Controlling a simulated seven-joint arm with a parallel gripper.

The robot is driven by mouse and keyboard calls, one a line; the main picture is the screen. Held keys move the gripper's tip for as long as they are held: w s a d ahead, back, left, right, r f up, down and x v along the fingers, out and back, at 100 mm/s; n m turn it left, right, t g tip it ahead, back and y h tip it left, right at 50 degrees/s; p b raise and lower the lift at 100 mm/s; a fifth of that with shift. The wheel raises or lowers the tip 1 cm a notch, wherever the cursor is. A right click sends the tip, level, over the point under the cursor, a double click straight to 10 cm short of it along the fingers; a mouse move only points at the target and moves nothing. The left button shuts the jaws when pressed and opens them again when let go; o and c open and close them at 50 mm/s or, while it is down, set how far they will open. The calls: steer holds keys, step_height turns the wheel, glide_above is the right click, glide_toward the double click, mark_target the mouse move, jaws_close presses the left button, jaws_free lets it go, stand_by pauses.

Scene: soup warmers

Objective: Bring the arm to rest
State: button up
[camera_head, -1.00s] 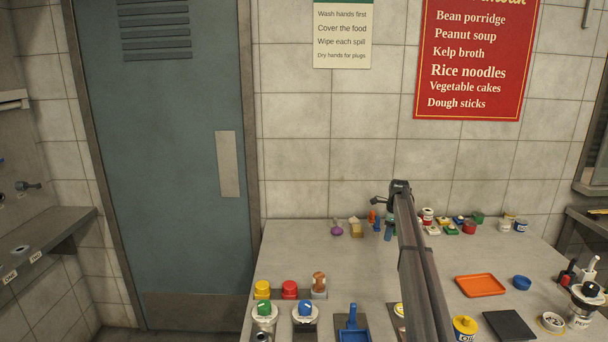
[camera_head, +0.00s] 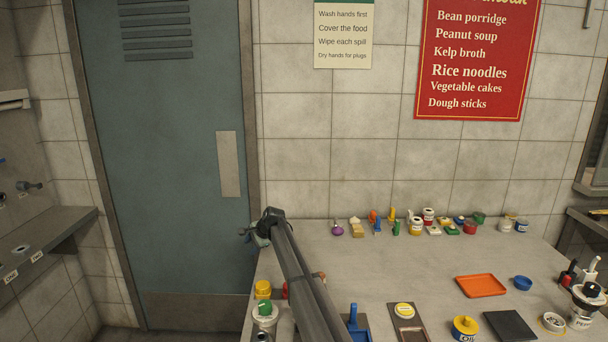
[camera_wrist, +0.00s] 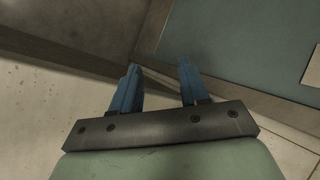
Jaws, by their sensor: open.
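My arm reaches forward over the left part of the grey counter (camera_head: 390,265) in the head view. Its wrist end is near the counter's left back edge, in front of the tiled wall beside the door. My gripper (camera_wrist: 155,85) shows in the wrist view with its two blue fingers apart and nothing between them. The fingertips point toward the door's lower part and the floor. In the head view the fingers are mostly hidden behind the wrist.
A row of small items, including a purple one (camera_head: 338,229), lines the counter's back. An orange tray (camera_head: 481,285) and a black mat (camera_head: 509,325) lie at the right. The arm covers part of the left warmers near a green-knobbed one (camera_head: 265,310). The counter's middle is clear.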

steer(key=s+a+n+y, duration=0.2)
steer(key=s+a+n, duration=0.1)
steer(key=s+a, duration=0.8)
steer(key=s+a+n+y, duration=0.25)
steer(key=s+a, duration=0.35)
steer(key=a, duration=1)
steer(key=s+a+f+n+g+h, duration=0.1)
steer(key=s+a+f+n, duration=0.15)
steer(key=s+f, duration=1.1)
steer(key=s+d+f+n+g+h, duration=0.1)
steer(key=s+d+f+g+h, duration=0.15)
steer(key=s+d+f, duration=0.95)
steer(key=s+d+f+n+g+h, duration=0.1)
steer(key=s+d+f+h, duration=0.2)
steer(key=s+d+f, duration=1)
steer(key=s+d+f+g+h, duration=0.1)
steer(key=s+d+f+h, duration=0.15)
steer(key=d, duration=1.05)
steer(key=s+d+f+g+h, duration=0.15)
steer(key=s+d, duration=0.25)
steer(key=d, duration=0.9)
steer(key=s+d+g, duration=0.4)
steer(key=s+d, duration=1.2)
steer(key=s, duration=0.1)
steer(key=shift+r, duration=0.2)
